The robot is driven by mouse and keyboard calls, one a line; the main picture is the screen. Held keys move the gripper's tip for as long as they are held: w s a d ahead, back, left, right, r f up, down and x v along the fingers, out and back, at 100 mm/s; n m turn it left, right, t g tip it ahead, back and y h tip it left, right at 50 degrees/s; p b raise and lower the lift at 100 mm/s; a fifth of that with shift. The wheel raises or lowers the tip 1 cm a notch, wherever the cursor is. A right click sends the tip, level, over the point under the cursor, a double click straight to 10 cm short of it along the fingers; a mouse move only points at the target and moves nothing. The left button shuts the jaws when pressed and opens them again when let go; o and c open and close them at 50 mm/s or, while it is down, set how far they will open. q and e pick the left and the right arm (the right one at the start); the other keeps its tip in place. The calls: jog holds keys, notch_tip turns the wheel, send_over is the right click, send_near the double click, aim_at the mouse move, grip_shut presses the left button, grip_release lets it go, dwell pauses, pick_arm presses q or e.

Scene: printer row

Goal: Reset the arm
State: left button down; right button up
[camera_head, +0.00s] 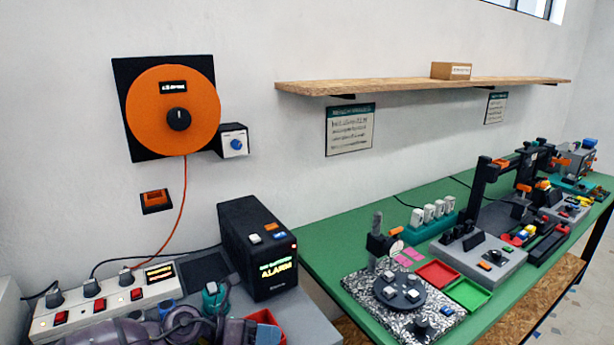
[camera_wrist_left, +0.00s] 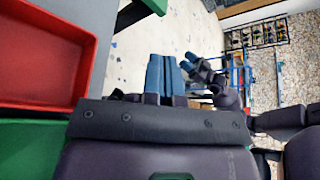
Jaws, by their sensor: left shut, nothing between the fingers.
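My left arm lies low across the bottom left of the head view. Its left gripper (camera_head: 266,335) is at the bottom edge, close to a small red tray (camera_head: 264,317), and is partly cut off. In the left wrist view its two blue fingers (camera_wrist_left: 165,75) are together with nothing between them, and they point out over the pale floor. The red tray (camera_wrist_left: 45,45) is large at the left there, beside the fingers and apart from them.
A black alarm box (camera_head: 257,247) stands on the grey table behind my arm. A white power strip (camera_head: 105,309) is at left. An orange dial (camera_head: 173,108) is on the wall. The green bench (camera_head: 335,238) holds a speckled plate (camera_head: 352,285), trays and devices.

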pick_arm(q)
notch_tip(320, 180, up, 6)
jog(key=s+n+t, duration=0.1)
jog(key=n+t, duration=0.9)
jog(key=n, duration=0.3)
jog(key=s+a+f+n+t+y, duration=0.1)
jog(key=s+a+f+n+y, duration=0.2)
jog(key=a+n+y, duration=0.55)
jog(key=s+a+f+n+y, duration=0.35)
jog(key=a+n+y, duration=0.25)
jog(key=n, duration=0.6)
jog(key=s+a+f+n+g, duration=0.3)
jog(key=s+n+g, duration=0.15)
jog(key=s, duration=0.55)
jog(key=s+a+f+n+g, duration=0.35)
jog(key=s+g, duration=0.25)
jog(key=s, duration=0.5)
jog(key=w+f+t, duration=0.7)
jog(key=f+t, duration=0.1)
jog(key=f, duration=0.1)
jog(key=shift+w+d+f+h, duration=0.3)
jog(key=shift+d+f+h, duration=0.05)
jog(key=shift+d, duration=0.1)
